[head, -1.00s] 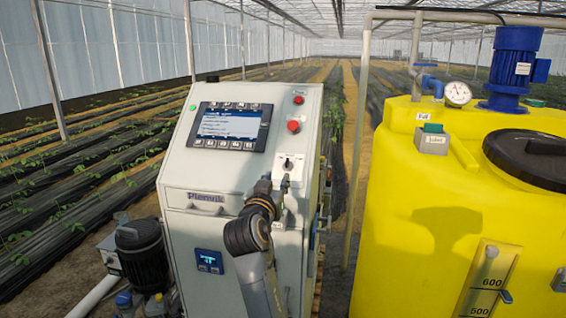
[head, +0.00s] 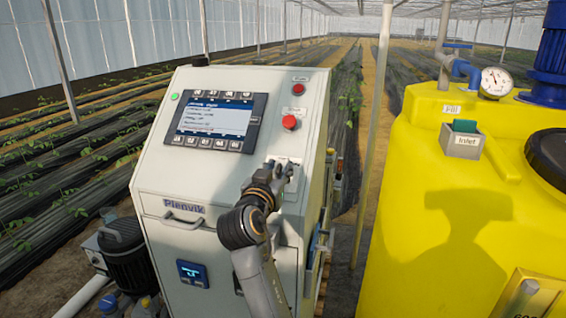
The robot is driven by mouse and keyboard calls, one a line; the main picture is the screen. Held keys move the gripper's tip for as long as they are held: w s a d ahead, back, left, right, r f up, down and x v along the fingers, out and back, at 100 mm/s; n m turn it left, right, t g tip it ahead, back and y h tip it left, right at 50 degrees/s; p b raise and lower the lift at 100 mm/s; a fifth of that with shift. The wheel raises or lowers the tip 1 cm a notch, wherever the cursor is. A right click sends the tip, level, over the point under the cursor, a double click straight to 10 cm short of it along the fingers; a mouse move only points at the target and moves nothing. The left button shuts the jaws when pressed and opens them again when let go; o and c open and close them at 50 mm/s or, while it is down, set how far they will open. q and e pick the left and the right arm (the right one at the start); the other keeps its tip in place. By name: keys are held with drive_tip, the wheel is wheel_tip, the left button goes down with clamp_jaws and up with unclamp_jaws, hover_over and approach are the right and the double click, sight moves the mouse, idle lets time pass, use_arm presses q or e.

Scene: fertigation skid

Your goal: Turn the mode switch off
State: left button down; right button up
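The mode switch is on the pale plate (head: 292,188) low on the right of the control cabinet's sloped panel. My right gripper (head: 279,169) is over this plate and hides the switch knob. Its fingertips are at or just in front of the knob. I cannot tell whether they touch it, whether they are parted, or which way the knob points. My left gripper is not in view.
The grey cabinet (head: 160,181) carries a lit screen (head: 215,121), a red button (head: 290,122) above the switch and a smaller red one (head: 298,89). A yellow tank (head: 420,220) stands to the right, with a gap between. A pump (head: 124,250) stands at lower left.

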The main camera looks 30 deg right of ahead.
drive_tip(key=shift+s+a+r, duration=0.15)
drive_tip(key=shift+a, duration=0.1)
drive_tip(key=shift+c, duration=0.4)
clamp_jaws()
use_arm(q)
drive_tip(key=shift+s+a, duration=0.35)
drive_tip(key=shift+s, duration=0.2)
